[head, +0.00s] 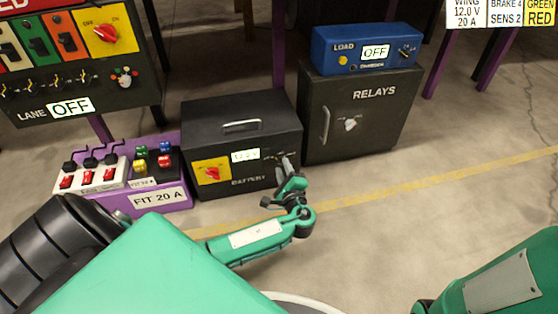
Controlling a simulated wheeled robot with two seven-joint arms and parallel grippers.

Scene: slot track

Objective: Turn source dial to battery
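A black box marked BATTERY (225,110) stands on the floor at centre left. Its front has a red knob (212,173) on a yellow plate and a small white display (245,155). My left gripper (287,163) is at the right end of that front, its fingers against small markings there. It covers whatever control sits at that spot, so I cannot tell whether it touches or grips it. No dial with a readable SOURCE label shows. My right gripper is out of view; only my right arm shows at the lower right.
A dark RELAYS cabinet (385,115) stands right of the battery box, with a blue LOAD box (335,45) reading OFF on top. A purple FIT 20 A stand (180,205) with switches is at left. A LANE panel (30,110) reads OFF. Floor at right is clear.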

